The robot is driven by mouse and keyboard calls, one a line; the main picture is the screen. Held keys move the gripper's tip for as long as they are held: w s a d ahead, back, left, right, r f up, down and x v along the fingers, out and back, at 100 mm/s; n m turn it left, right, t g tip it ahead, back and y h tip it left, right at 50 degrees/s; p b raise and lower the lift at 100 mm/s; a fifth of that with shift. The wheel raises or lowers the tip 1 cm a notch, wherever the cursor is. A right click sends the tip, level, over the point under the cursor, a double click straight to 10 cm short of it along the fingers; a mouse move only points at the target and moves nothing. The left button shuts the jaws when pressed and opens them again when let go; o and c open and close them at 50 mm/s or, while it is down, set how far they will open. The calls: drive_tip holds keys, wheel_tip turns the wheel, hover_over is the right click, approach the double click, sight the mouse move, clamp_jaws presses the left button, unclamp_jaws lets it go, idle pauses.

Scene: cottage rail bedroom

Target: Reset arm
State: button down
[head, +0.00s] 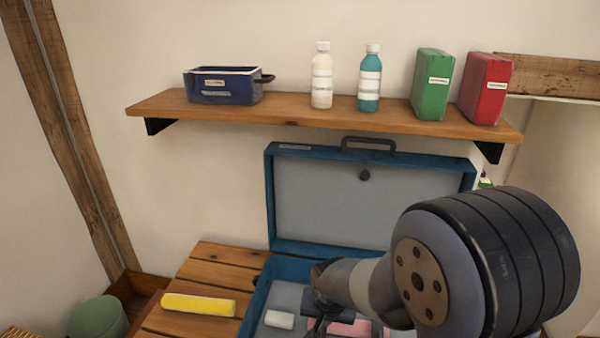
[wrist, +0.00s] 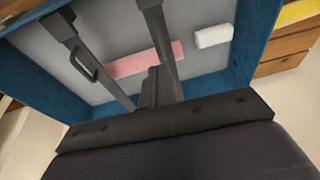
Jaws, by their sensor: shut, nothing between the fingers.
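My gripper (head: 318,322) is low over the open blue case (head: 258,300), at the end of my arm, which reaches in from the right. It is shut and holds nothing. Its dark fingers (wrist: 108,14) also show in the wrist view, over the grey inside of the case. A pink block (wrist: 146,59) and a white block (wrist: 213,36) lie in the case. The white block (head: 279,319) is left of my gripper in the head view. The pink block (head: 352,328) is partly hidden by my gripper and arm.
The case lid (head: 330,200) stands open behind my arm. A yellow block (head: 198,305) lies on the wooden table (head: 215,265). The shelf (head: 290,122) above holds a blue bin (head: 225,86), two bottles and green and red boxes.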

sight(321, 328)
drive_tip(key=b+x, duration=0.2)
drive_tip(key=x, duration=0.1)
drive_tip(key=b+x, duration=0.1)
drive_tip(key=x, duration=0.1)
drive_tip(key=shift+s+a+f, duration=0.2)
drive_tip(key=shift+a, duration=0.1)
drive_tip(key=shift+f, duration=0.15)
drive_tip(key=shift+d, duration=0.1)
